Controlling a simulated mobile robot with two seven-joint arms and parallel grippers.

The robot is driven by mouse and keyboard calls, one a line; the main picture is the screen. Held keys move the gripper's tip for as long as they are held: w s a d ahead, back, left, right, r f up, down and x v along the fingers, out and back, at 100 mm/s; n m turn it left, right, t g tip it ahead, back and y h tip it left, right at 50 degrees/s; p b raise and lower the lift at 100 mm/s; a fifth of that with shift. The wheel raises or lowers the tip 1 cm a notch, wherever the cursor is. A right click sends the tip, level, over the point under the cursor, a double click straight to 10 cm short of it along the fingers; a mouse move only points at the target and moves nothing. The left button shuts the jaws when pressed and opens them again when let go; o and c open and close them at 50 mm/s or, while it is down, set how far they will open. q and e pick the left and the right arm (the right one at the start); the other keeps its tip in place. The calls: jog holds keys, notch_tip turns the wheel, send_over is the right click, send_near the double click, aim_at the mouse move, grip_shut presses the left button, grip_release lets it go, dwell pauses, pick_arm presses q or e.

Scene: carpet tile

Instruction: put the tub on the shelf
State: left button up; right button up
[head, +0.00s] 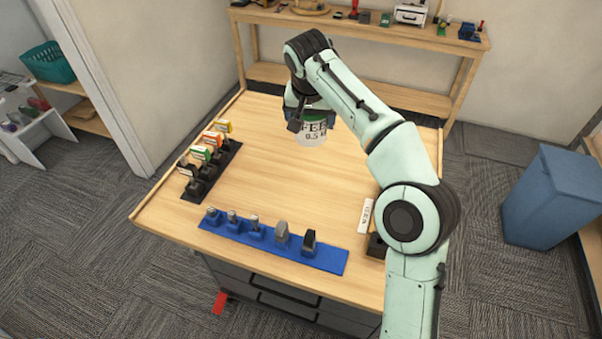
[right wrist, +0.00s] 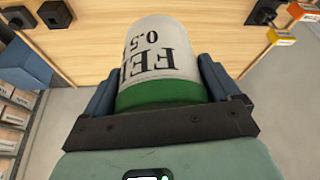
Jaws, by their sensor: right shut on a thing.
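The tub (head: 312,134) is white with dark lettering and a green top. It is upright over the far part of the wooden table (head: 262,165). I cannot tell whether its base touches the table. My right gripper (head: 309,117) is shut on the tub near its green top, with a blue finger on each side. In the right wrist view the tub (right wrist: 158,60) fills the space between the fingers. A wooden workbench (head: 350,25) with a lower shelf (head: 405,97) stands behind the table. My left gripper is not in view.
A black rack (head: 190,188) with labelled items lies along the table's left edge. A blue tray (head: 325,259) with several tools lies at the front. My right arm covers the table's right side. A blue bin (head: 555,195) stands on the right. The table's middle is clear.

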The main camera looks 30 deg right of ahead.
jog(key=shift+w+d, duration=0.15)
jog(key=shift+f+b, duration=2.85)
jog(key=shift+f, duration=6.9)
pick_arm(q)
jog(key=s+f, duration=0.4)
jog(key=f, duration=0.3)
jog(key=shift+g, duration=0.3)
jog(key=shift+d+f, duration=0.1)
pick_arm(e)
jog(key=shift+f, duration=0.15)
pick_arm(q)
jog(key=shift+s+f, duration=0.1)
pick_arm(e)
jog(key=o, duration=1.2)
